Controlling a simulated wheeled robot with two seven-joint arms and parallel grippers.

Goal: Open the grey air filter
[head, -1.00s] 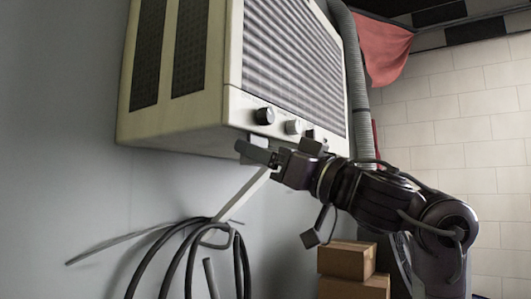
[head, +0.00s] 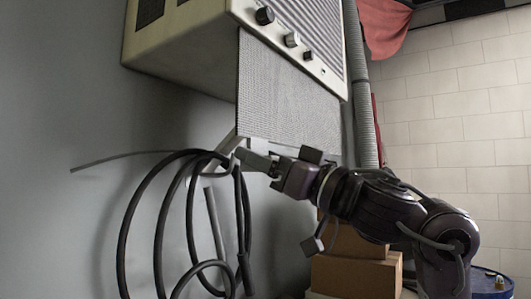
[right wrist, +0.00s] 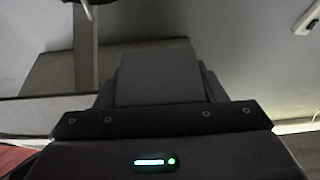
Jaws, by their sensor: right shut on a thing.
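The grey air filter (head: 285,100) is a flat, finely meshed panel hanging down from the underside of the cream wall unit (head: 185,45) in the head view. Its upper part is hidden inside the unit. My right gripper (head: 258,161) is at the panel's lower edge, shut on it; the exact contact is partly hidden by the fingers. In the right wrist view my gripper (right wrist: 157,77) shows as dark grey blocks, and the grip itself is hard to make out. My left gripper is not in view.
Black cables (head: 165,225) hang in loops on the wall left of my gripper. A ribbed grey hose (head: 362,105) runs down right of the unit. Cardboard boxes (head: 355,272) stand below my right arm, with a blue barrel (head: 490,282) at the lower right.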

